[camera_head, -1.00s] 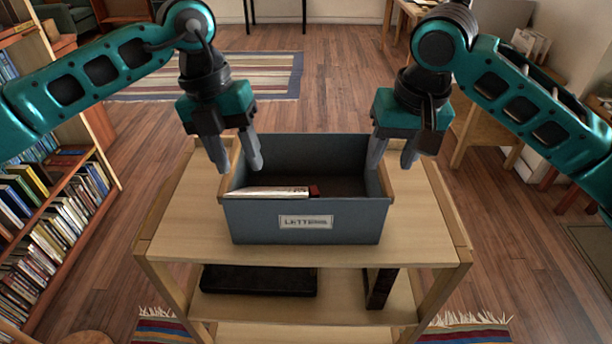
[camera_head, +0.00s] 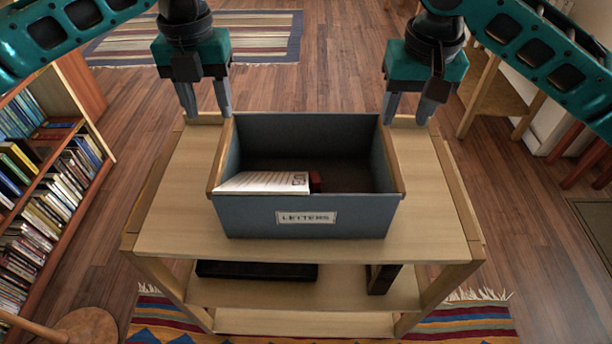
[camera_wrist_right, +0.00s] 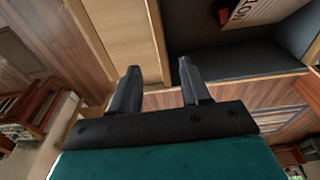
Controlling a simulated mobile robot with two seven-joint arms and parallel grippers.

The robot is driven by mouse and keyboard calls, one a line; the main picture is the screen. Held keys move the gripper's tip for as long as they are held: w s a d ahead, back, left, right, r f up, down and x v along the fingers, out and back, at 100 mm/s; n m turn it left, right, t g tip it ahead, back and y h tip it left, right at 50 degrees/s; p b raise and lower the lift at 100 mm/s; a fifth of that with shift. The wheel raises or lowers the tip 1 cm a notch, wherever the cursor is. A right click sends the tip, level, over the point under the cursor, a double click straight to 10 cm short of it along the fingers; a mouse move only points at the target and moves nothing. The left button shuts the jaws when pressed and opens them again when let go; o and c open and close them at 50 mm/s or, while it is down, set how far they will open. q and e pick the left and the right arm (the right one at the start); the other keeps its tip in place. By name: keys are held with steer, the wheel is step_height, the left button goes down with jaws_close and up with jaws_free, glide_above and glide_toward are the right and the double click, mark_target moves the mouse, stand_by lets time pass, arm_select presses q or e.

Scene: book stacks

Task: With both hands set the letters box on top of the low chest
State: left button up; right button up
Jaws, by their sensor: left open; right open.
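The grey-blue letters box (camera_head: 254,215), labelled "LETTERS", stands upright on the top of a wooden cart (camera_head: 165,220). It is open, with wooden rims on its sides. A white envelope (camera_head: 262,182) and a small red thing (camera_head: 316,181) lie inside. My left gripper (camera_head: 207,114) is open and empty near the box's far left corner. My right gripper (camera_head: 408,116) is open and empty near the far right corner. In the right wrist view, the box's side rim (camera_wrist_right: 158,45) appears between the fingertips (camera_wrist_right: 158,66); contact cannot be told. I cannot make out the low chest.
The cart's lower shelf holds a flat black thing (camera_head: 257,271) and a dark upright thing (camera_head: 381,278). A full bookcase (camera_head: 45,190) stands at the left. A striped rug (camera_head: 200,38) lies beyond the cart, another (camera_head: 160,317) beneath it. A wooden table (camera_head: 497,95) stands at the right.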

mark_target(221, 149)
arm_select(q)
step_height(221, 149, down, 11)
steer(key=shift+r, duration=0.15)
arm_select(e)
steer(key=f, duration=0.3)
steer(key=w+f, duration=0.1)
steer(key=f, duration=0.6)
steer(key=shift+w+f, duration=0.3)
steer(key=shift+w, duration=0.05)
arm_select(q)
jaws_close()
arm_select(e)
jaws_close()
arm_select(q)
steer(key=shift+r, duration=0.1)
